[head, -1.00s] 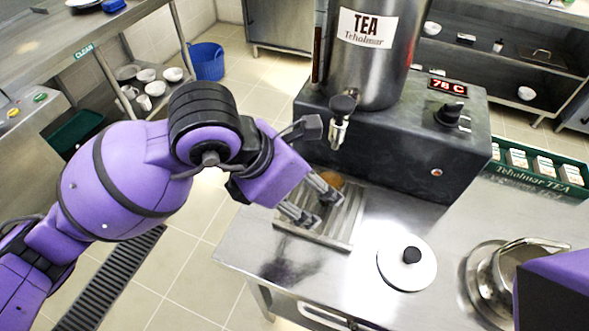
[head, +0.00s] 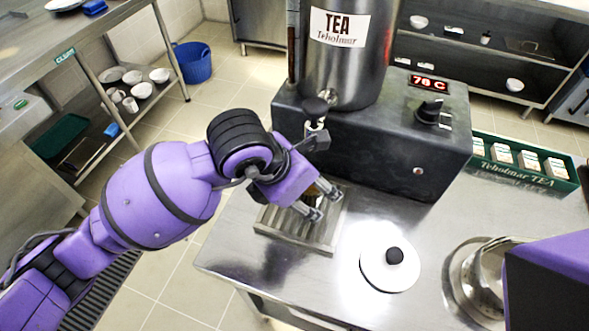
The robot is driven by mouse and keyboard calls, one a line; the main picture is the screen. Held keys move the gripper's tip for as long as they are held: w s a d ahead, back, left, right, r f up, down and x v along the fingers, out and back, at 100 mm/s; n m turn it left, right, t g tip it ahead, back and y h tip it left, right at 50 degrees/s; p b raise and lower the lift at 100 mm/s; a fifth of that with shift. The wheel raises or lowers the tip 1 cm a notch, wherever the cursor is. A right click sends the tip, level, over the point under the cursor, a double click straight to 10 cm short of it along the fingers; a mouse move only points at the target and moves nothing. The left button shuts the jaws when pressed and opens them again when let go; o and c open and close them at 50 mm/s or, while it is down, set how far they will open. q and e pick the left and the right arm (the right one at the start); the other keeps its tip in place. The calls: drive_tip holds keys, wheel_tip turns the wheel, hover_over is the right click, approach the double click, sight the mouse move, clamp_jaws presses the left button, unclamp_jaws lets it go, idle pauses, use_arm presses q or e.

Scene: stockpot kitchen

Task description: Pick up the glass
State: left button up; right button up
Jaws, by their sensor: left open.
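My left gripper (head: 324,204) is open over the slatted drip tray (head: 322,238), below the spout of the tea urn. A small amber-brown patch (head: 318,188), likely the tea in the glass, shows just behind the fingers. The rest of the glass is hidden by the gripper, so I cannot tell whether it is between the fingers. My right gripper is not in view; only a purple part of my right arm shows at the lower right.
The steel tea urn (head: 345,65) stands on a black base (head: 375,140) behind the tray, its tap (head: 316,125) close to my left wrist. A white lid (head: 380,270) lies on the counter. A steel pot (head: 480,285) and a green tea box (head: 520,170) are at right.

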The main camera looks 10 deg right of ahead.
use_arm(q)
drive_tip(key=shift+c, duration=0.4)
drive_tip(key=c, duration=1.5)
drive_tip(key=shift+o, duration=0.2)
drive_tip(key=shift+r, duration=0.1)
